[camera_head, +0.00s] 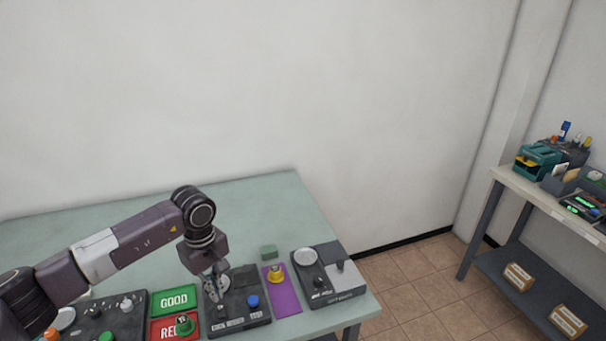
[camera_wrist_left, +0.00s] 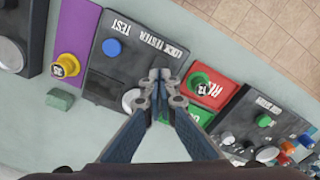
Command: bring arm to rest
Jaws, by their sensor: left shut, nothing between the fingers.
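My left gripper (camera_head: 215,292) is shut and empty. It points down over the dark lock tester box (camera_head: 247,318), which has a blue button. In the left wrist view the shut fingertips (camera_wrist_left: 160,76) appear over the edge of the lock tester (camera_wrist_left: 125,70), beside the red pad (camera_wrist_left: 213,86). Whether the fingers touch the box cannot be told. My right gripper is not in view.
A green GOOD pad (camera_head: 175,299), a green-topped lock piece (camera_head: 185,324), a yellow-topped piece (camera_head: 275,273) on a purple mat (camera_head: 284,299), and a grey device (camera_head: 345,286) crowd the table front. The table's back (camera_head: 255,195) is clear. A shelf (camera_head: 520,187) stands right.

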